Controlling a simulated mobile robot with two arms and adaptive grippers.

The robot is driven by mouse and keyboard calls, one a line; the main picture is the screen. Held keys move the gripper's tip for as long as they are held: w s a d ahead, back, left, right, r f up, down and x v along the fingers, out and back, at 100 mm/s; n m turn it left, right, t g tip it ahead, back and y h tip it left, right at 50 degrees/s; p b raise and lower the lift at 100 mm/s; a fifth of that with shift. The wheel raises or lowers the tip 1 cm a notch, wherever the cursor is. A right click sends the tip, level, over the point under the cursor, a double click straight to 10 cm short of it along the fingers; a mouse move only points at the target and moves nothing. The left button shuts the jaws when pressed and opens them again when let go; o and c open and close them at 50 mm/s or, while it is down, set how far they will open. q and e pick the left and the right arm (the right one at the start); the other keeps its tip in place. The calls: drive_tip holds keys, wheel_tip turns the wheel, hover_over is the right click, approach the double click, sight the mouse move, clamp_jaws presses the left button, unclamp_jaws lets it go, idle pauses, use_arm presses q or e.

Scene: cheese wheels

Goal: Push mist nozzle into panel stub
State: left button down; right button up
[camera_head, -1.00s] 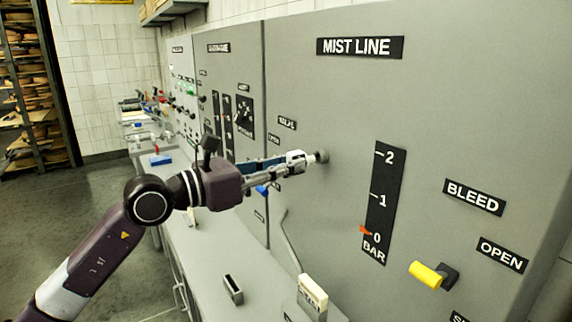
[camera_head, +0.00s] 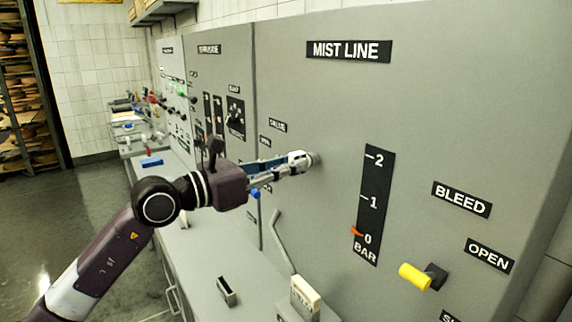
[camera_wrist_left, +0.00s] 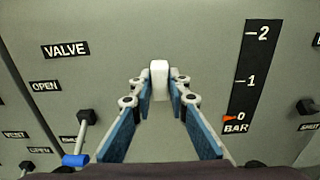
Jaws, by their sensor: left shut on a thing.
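My left gripper (camera_head: 297,163) reaches in from the left to the grey mist line panel (camera_head: 330,110). It is shut on the mist nozzle, a small pale piece that shows between the fingertips in the left wrist view (camera_wrist_left: 159,80). The nozzle points at the panel. The panel stub (camera_head: 314,159), a short round grey piece, sits right at the fingertips in the head view. Nozzle and stub look in line and very close or touching; I cannot tell how deep they fit. In the wrist view the nozzle hides the stub. My right gripper is out of view.
Right of the stub is a bar gauge (camera_head: 373,205) with its red pointer near 0. A yellow-handled bleed valve (camera_head: 415,277) juts out lower right. A blue-tipped lever (camera_wrist_left: 75,160) stands out lower left in the wrist view. A grey counter (camera_head: 205,262) runs below.

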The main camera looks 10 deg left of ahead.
use_arm(q)
drive_tip(key=shift+w+d, duration=0.1)
drive_tip(key=c, duration=1.8)
unclamp_jaws()
drive_tip(key=v, duration=1.2)
